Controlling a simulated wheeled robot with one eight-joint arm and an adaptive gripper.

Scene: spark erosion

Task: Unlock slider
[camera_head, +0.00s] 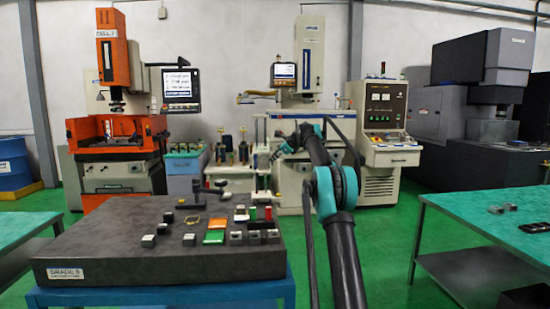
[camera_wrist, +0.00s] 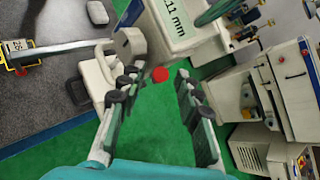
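I cannot tell which part is the slider. My gripper (camera_wrist: 157,80) is open, with a dark-padded finger on each side of the red knob in the picture. I see no contact, and the depth between them is unclear. In the head view my gripper (camera_head: 274,155) is small and blurred, near a pale upright stand (camera_head: 262,180) at the right edge of the dark surface plate (camera_head: 150,262).
Several small blocks, an orange piece (camera_head: 215,236) and a green piece (camera_head: 217,223) lie on the plate. A grey rounded part (camera_wrist: 130,45) and pale bar lie left of the fingers in the wrist view. Machines stand behind; a green-topped table (camera_head: 490,225) is at right.

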